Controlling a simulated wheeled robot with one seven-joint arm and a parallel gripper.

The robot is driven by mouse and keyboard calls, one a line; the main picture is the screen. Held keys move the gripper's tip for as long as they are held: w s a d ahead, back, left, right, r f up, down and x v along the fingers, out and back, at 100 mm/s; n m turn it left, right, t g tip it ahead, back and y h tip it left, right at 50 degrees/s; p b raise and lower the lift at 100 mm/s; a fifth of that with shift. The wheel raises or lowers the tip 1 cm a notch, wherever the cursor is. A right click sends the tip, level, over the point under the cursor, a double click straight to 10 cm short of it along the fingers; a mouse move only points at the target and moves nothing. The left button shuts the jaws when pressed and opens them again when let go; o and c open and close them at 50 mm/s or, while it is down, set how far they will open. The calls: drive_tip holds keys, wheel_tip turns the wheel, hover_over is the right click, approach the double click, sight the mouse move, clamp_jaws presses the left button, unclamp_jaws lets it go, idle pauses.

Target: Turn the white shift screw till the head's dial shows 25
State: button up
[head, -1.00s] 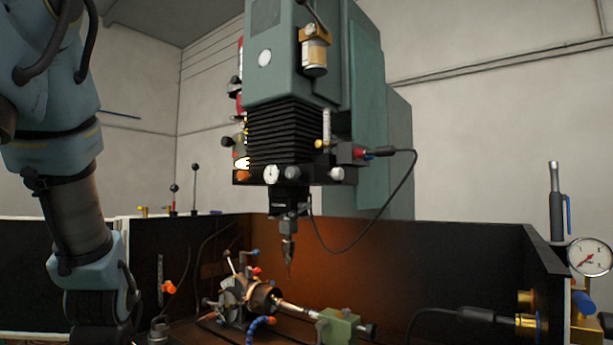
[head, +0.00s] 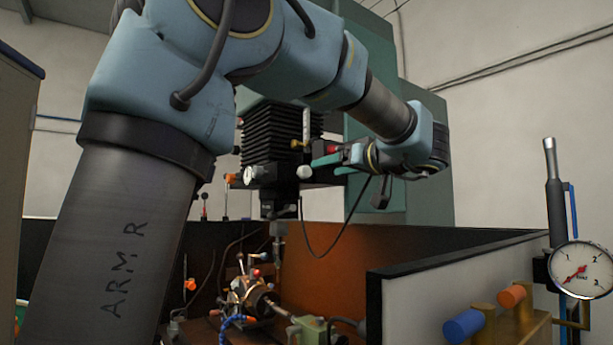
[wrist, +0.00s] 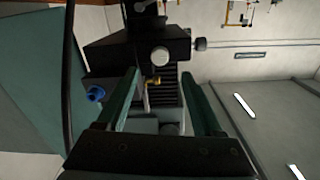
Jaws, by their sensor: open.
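The machine head's black block (head: 275,185) hangs below the bellows.
An orange knob (head: 231,179) is left of the dial. A brass fitting (wrist: 153,80) and a blue fitting (wrist: 95,94) are close to the fingers. A black cable (head: 345,225) loops below the head. The indexing chuck (head: 255,300) is below, and a pressure gauge (head: 580,269) stands right.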

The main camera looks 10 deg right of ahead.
sight(307, 171)
drive_tip(key=p+x, duration=0.1)
drive_tip(key=x, duration=0.2)
drive_tip(key=p+x, duration=0.1)
drive_tip(key=x, duration=0.2)
drive_tip(key=p+x, duration=0.2)
drive_tip(key=x, duration=0.1)
drive_tip(key=shift+w+r, duration=0.35)
drive_tip(key=shift+r, duration=0.05)
drive_tip(key=shift+w+a+f, duration=0.15)
drive_tip(key=shift+w+a, duration=0.1)
drive_tip(key=shift+w, duration=0.15)
clamp_jaws()
